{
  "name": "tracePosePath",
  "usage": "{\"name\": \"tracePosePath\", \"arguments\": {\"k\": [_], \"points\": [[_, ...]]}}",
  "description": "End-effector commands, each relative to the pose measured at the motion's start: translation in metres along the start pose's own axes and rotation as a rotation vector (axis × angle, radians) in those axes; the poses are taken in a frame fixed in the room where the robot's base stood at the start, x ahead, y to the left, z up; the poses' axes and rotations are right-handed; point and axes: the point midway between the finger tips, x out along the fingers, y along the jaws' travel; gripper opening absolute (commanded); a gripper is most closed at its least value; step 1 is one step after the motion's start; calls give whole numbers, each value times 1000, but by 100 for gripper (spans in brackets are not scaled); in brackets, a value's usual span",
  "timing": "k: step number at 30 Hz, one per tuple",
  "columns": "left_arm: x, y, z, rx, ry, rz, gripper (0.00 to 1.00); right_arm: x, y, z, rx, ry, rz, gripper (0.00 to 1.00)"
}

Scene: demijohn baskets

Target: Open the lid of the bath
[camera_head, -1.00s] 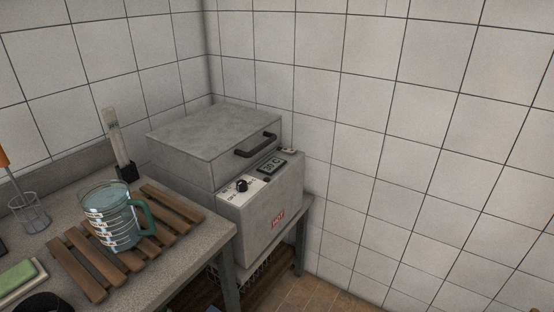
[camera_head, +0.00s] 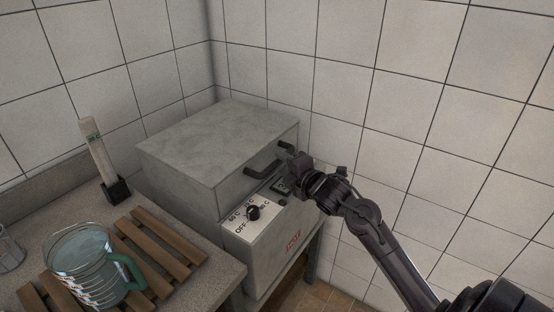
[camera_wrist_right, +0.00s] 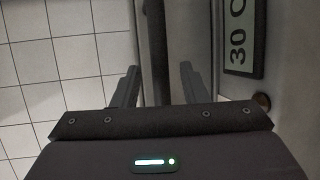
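The bath (camera_head: 205,190) is a grey metal box in the corner, and its flat lid (camera_head: 225,130) is shut. A dark bar handle (camera_head: 262,170) is on the lid's front, its middle partly hidden by my right gripper (camera_head: 297,160). In the right wrist view, the gripper's two fingers (camera_wrist_right: 157,86) are apart. A dark upright bar (camera_wrist_right: 156,50), which looks like the handle, runs between them; I cannot tell whether either finger touches it. My left gripper is not in view.
The control panel (camera_head: 243,216) has a black knob, and a display (camera_wrist_right: 239,35) reads 30 C. A glass jug (camera_head: 82,262) with a green handle stands on a wooden slatted rack (camera_head: 168,238) at the left. A strip holder (camera_head: 116,190) stands behind it. Tiled walls close the corner.

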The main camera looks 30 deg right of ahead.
Motion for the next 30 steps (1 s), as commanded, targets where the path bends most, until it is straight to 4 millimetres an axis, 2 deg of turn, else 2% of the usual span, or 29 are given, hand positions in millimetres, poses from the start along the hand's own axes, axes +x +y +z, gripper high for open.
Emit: {"name": "tracePosePath", "arguments": {"k": [6, 17, 26, 30], "points": [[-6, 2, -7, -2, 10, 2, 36, 26, 1, -1, 2, 1, 1, 40], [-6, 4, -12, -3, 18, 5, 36, 32, 0, -1, 0, 1, 0, 40], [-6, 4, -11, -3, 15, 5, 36, 32, -1, -1, 1, 1, -1, 2], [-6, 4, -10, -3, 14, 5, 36, 32, -1, -1, 1, 1, -1, 0]]}}
